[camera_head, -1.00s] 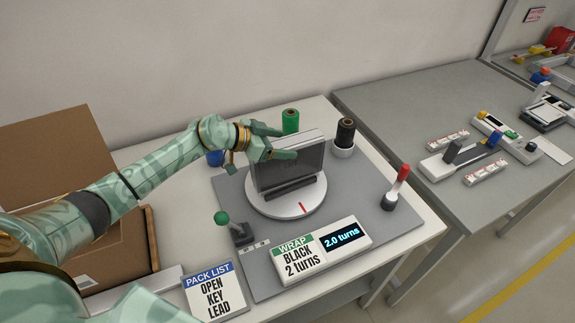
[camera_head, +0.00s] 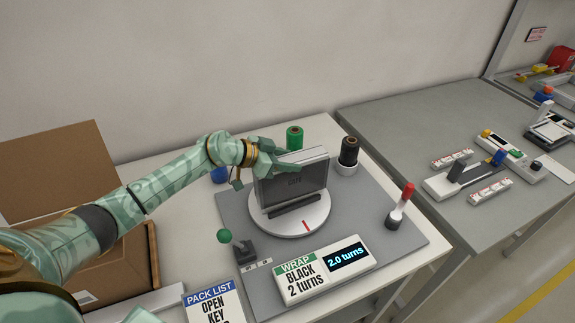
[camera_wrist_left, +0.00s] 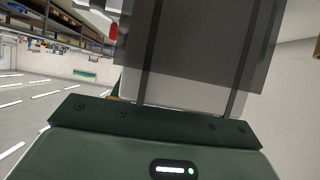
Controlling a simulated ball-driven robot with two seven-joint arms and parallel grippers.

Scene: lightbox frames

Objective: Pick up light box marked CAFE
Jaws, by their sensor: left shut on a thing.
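The light box marked CAFE (camera_head: 300,190) stands upright on a round white turntable (camera_head: 318,221), with dark film over its face and a pale top edge. My left gripper (camera_head: 283,163) reaches in from the left and is shut on the box's upper left part. In the left wrist view the box (camera_wrist_left: 205,45) fills the upper middle, close in front of the gripper, behind dark see-through film. The fingertips are partly hidden there.
A green roll (camera_head: 295,137) and a black roll (camera_head: 349,152) stand behind the turntable. An open cardboard box (camera_head: 120,262) is at left.

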